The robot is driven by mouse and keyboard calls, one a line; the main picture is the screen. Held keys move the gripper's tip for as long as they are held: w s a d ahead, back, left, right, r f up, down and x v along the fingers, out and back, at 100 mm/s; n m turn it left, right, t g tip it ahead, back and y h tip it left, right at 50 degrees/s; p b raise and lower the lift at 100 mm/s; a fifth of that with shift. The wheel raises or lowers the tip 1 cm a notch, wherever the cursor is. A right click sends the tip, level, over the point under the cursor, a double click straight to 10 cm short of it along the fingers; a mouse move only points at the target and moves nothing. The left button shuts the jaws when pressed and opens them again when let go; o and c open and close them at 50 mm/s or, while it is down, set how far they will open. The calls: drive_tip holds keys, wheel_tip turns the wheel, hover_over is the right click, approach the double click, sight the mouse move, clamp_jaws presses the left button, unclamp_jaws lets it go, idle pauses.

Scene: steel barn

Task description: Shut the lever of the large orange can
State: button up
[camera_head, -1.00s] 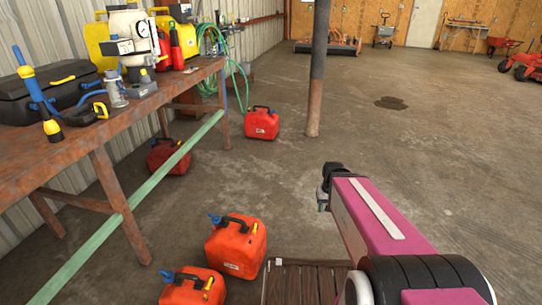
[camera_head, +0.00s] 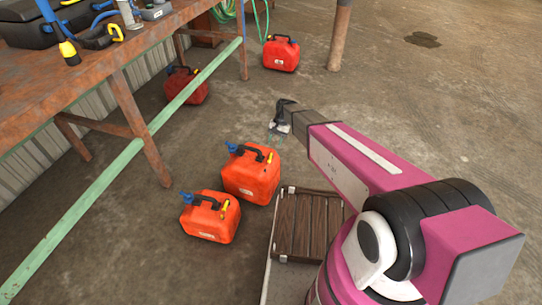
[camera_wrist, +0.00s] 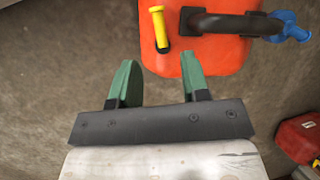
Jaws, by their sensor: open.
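The large orange can (camera_head: 250,178) stands on the floor, with a black handle, a blue spout piece at its left and a small yellow lever (camera_head: 270,157) at its right. In the wrist view the orange can (camera_wrist: 205,58) is at the top, cut off by the frame. Its yellow lever (camera_wrist: 160,28) rises from the can left of the black handle, and the blue piece is at right. In the head view my gripper (camera_head: 278,128) is just beyond the can.
A smaller orange can (camera_head: 210,216) stands beside the large one. Red cans stand under the bench (camera_head: 187,86) and farther back (camera_head: 281,53). A slatted wooden platform (camera_head: 308,225) lies to the right. A workbench (camera_head: 90,85) fills the left. Open floor lies at right.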

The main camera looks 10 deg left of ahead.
sight(270, 157)
drive_tip(key=x, duration=0.8)
drive_tip(key=shift+f, duration=0.25)
clamp_jaws()
